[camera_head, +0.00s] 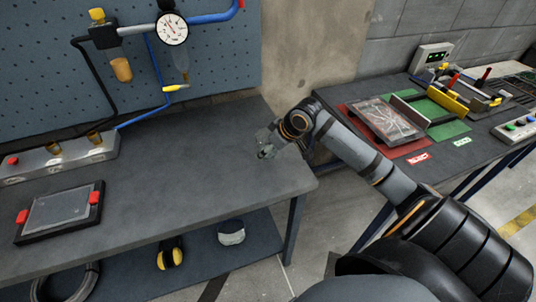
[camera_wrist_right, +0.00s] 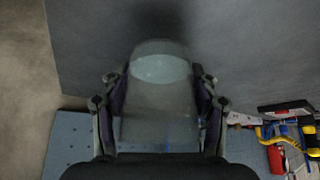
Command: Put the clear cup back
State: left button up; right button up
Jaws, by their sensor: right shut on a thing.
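The clear cup (camera_wrist_right: 160,95) is between the two fingers of my right gripper (camera_wrist_right: 160,110) in the right wrist view, its pale rounded end pointing away from the palm. In the head view my right gripper (camera_head: 266,146) is over the right end of the grey workbench (camera_head: 215,165), and the cup is hard to make out there. The air unit on the blue pegboard has a round gauge (camera_head: 173,29), an amber bowl (camera_head: 121,69) at left and a greyish tapered part (camera_head: 181,66) under the gauge. My left gripper is not in view.
A metal block with brass fittings (camera_head: 60,157) and a black tray with red clips (camera_head: 60,212) occupy the bench's left. The bench middle is clear. A second table at right holds a clear-covered tray (camera_head: 390,122) and a yellow fixture (camera_head: 447,102).

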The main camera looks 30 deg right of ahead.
aim_at(268, 155)
notch_tip(268, 155, down, 3)
jog(key=shift+r, duration=0.1)
jog(key=o, duration=1.3)
jog(key=shift+c, duration=0.2)
